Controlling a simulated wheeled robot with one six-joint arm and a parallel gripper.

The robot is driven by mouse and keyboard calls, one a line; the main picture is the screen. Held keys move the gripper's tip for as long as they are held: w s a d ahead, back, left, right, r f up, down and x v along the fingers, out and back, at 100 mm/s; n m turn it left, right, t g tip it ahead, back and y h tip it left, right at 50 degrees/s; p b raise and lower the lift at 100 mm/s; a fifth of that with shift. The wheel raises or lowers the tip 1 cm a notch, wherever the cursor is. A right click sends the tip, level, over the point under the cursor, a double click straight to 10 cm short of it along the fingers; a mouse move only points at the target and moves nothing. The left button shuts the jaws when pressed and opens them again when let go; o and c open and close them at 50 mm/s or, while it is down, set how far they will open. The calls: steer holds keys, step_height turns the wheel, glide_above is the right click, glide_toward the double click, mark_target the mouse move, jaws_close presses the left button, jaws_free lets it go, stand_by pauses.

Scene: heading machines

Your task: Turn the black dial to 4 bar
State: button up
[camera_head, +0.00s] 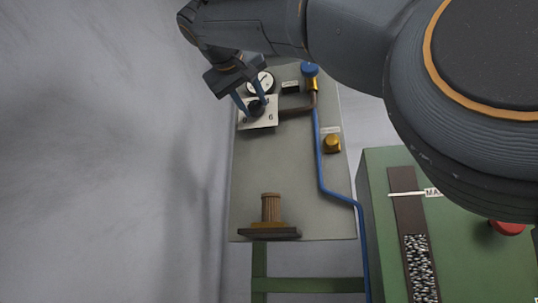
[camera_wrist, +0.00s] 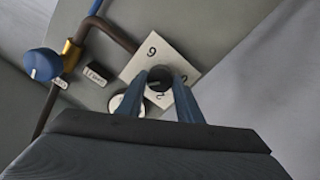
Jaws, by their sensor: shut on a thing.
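The black dial (camera_head: 256,109) sits on a white square plate (camera_head: 262,124) at the upper left of the grey panel. In the head view the plate shows a 0 at lower left and a 6 at lower right; other marks are partly hidden by the fingers. My gripper (camera_head: 256,102) reaches down from above with its two blue fingers shut on the dial. In the wrist view the gripper (camera_wrist: 160,80) has one finger on each side of the dial (camera_wrist: 160,76). The dial's pointer cannot be made out. A round white gauge (camera_head: 264,80) is just above the plate.
A blue knob (camera_head: 310,69) on a brass fitting, with a blue hose (camera_head: 319,150), is right of the dial. A brass knob (camera_head: 332,144) is lower right. A ribbed brown cylinder (camera_head: 271,208) stands lower on the panel. A green machine (camera_head: 470,260) with a red button (camera_head: 506,228) is at right.

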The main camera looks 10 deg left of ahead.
steer(key=shift+m, duration=0.3)
steer(key=o, duration=1)
steer(key=shift+o, duration=0.2)
steer(key=shift+s, duration=0.1)
steer(key=s+b, duration=0.1)
steer(key=s, duration=0.6)
steer(key=shift+s+a+b, duration=0.25)
steer(key=shift+a+b, duration=0.05)
steer(key=shift+a, duration=0.15)
steer(key=shift+d+f, duration=0.1)
